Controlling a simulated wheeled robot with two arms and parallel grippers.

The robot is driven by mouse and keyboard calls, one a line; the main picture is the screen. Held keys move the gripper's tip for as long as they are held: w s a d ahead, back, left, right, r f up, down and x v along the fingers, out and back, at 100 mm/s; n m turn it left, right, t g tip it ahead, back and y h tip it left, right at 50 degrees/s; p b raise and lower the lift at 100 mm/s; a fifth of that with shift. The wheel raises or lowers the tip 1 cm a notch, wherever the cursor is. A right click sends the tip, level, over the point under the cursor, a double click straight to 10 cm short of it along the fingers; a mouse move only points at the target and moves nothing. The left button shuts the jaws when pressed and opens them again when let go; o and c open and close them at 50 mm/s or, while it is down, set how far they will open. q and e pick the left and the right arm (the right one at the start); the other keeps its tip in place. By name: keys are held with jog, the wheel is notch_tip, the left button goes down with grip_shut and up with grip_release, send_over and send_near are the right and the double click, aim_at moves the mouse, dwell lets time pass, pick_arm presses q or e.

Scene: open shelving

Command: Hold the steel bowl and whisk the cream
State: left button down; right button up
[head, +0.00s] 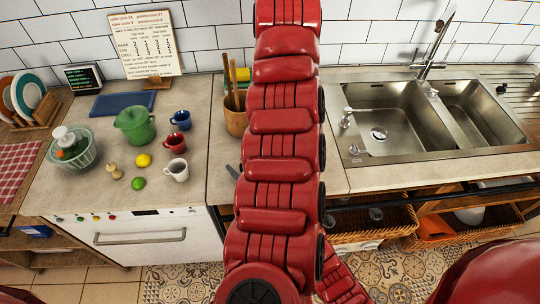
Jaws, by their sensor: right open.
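I see no steel bowl, whisk or cream in the head view. A large red segmented part of my own body rises through the middle of the picture and hides the counter behind it. No fingertips of my left or right gripper show. More red parts of mine show at the bottom centre and in the bottom right corner.
On the left counter (105,190) stand a green pot (135,126), a red mug (176,142), a white mug (177,171), a lemon (143,160), a lime (138,183) and a clear bowl (85,157). A utensil crock (236,122) stands beside my red part. A double sink (405,112) is at right.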

jog(key=v, duration=1.1)
jog(key=shift+s+d, duration=0.1)
